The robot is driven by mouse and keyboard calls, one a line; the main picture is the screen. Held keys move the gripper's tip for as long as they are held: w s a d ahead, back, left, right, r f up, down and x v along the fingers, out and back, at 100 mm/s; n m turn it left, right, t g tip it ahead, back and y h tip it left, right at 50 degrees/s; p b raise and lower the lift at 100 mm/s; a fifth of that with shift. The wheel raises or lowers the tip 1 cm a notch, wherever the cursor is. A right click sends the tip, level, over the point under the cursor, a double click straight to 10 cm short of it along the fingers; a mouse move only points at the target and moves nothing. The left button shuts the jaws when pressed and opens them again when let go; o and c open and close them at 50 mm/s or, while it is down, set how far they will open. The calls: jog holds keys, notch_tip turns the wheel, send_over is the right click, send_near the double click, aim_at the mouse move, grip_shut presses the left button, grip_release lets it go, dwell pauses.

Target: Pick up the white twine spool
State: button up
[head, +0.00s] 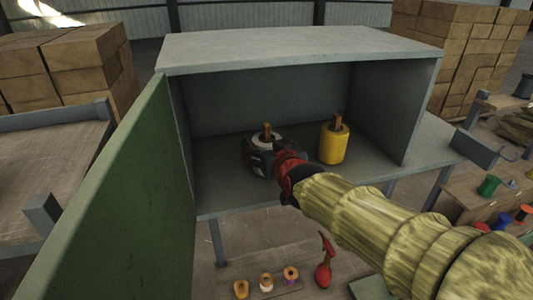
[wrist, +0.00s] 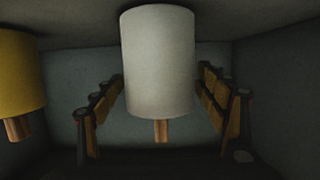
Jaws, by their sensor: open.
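The white twine spool (wrist: 158,62) stands inside the open grey cabinet, with a wooden peg (wrist: 161,131) showing at its end. The wrist view shows it upside down. In the head view only the spool's top (head: 268,138) and the peg show, as my gripper (head: 260,156) hides the rest. My gripper is open, with one finger on each side of the white spool. In the wrist view (wrist: 160,95) dark gaps show between both fingers and the spool, so it is not clamped.
A yellow spool (head: 333,143) stands right of the white one in the cabinet. The cabinet's green door (head: 110,205) is swung open on the left. The cabinet's roof (head: 300,46) and right wall (head: 392,108) bound the space. Small spools and a red bottle (head: 324,268) are below.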

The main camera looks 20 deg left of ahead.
jog(key=shift+s+d+r, duration=0.15)
jog(key=shift+c, duration=0.2)
jog(key=c, duration=1.4)
